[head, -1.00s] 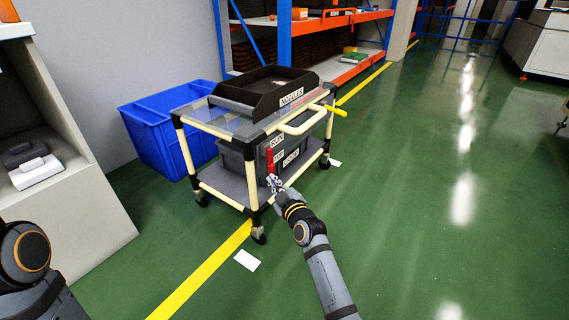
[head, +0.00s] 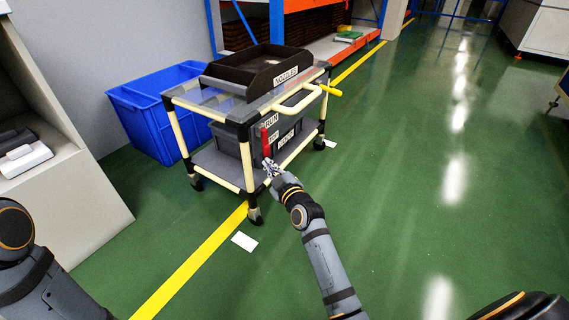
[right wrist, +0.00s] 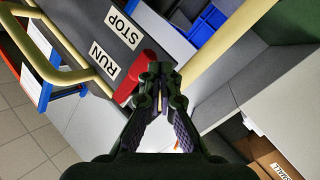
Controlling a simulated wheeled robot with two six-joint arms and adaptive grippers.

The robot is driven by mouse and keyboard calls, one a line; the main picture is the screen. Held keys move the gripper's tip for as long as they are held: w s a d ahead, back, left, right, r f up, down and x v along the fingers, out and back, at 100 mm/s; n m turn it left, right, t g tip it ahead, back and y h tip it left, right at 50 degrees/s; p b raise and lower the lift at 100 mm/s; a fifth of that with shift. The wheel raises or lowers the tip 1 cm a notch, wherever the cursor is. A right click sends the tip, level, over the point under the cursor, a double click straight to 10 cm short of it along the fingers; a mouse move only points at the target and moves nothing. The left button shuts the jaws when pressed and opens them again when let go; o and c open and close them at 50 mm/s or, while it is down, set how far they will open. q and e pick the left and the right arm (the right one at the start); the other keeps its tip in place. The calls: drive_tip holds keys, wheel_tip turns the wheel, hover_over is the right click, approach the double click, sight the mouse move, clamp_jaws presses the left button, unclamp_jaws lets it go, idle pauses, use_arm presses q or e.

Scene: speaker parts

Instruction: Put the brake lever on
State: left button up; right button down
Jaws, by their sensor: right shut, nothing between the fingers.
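The brake lever is a red handle (head: 266,142) on the side of the trolley (head: 214,160), standing roughly upright beside the RUN label (head: 271,120) and STOP label (head: 273,135). In the right wrist view the red lever (right wrist: 131,85) lies slanted beside RUN (right wrist: 103,62), with STOP (right wrist: 123,30) further along the panel. My right gripper (head: 268,168) is shut and empty at the lever's lower end. In the right wrist view its fingertips (right wrist: 160,70) are close against the red part; whether they touch I cannot tell. My left gripper is out of view.
The trolley carries a black NOZZLES tray (head: 254,72) on top and a grey bin on its lower shelf. A blue bin (head: 150,125) stands behind. The green floor right of the trolley is clear.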

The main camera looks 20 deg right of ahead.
drive_tip(key=s+d, duration=0.1)
drive_tip(key=s, duration=0.9)
drive_tip(key=shift+s+d+r, duration=0.15)
drive_tip(key=shift+d+r, duration=0.15)
